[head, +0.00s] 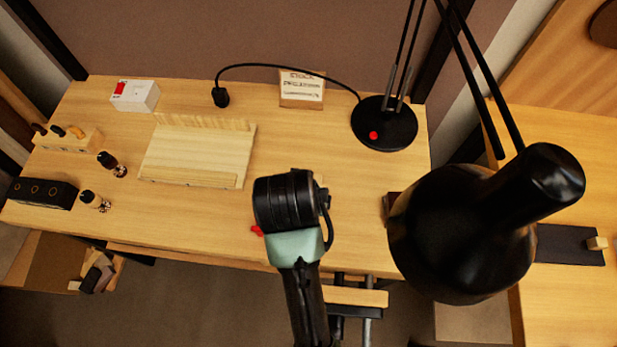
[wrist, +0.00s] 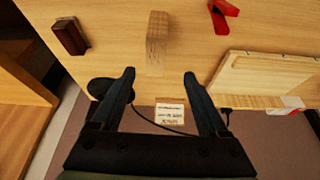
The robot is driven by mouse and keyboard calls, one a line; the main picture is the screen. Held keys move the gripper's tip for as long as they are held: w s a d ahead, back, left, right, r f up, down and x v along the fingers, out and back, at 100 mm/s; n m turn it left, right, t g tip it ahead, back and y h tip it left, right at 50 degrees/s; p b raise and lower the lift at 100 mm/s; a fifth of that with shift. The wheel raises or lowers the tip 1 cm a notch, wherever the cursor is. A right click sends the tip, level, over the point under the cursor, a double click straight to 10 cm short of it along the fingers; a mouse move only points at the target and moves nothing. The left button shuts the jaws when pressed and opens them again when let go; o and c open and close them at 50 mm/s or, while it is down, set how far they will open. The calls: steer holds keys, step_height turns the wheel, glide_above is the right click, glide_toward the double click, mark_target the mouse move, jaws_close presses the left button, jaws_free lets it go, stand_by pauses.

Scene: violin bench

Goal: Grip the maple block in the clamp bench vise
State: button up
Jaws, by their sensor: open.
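The pale maple block (wrist: 157,36) stands on the bench top in the wrist view, in line with the gap between my fingers. My gripper (wrist: 158,77) is open, with nothing held between its fingers; whether the tips reach the block's level is unclear. In the head view my wrist hides the fingers and most of the block. What looks like the clamp bench vise (head: 356,297) is at the bench's front edge, with a wooden jaw and dark metal parts, partly hidden by my arm. The vise is not seen in the wrist view.
A black lamp (head: 465,235) overhangs the bench's right side and hides part of it. A dark block (wrist: 69,36) and a red item (wrist: 222,17) lie near the maple block. A wooden rack (head: 195,158) is to the left. A card (head: 302,88) stands at the back.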

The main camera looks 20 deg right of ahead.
steer(key=x, duration=0.7)
steer(key=shift+s+f, duration=0.2)
steer(key=shift+f, duration=0.25)
steer(key=shift+s+d+x, duration=0.1)
steer(key=shift+x, duration=1.2)
steer(key=shift+s+d+x, duration=0.1)
steer(key=shift+x, duration=1.2)
steer(key=shift+c, duration=0.3)
jaws_close()
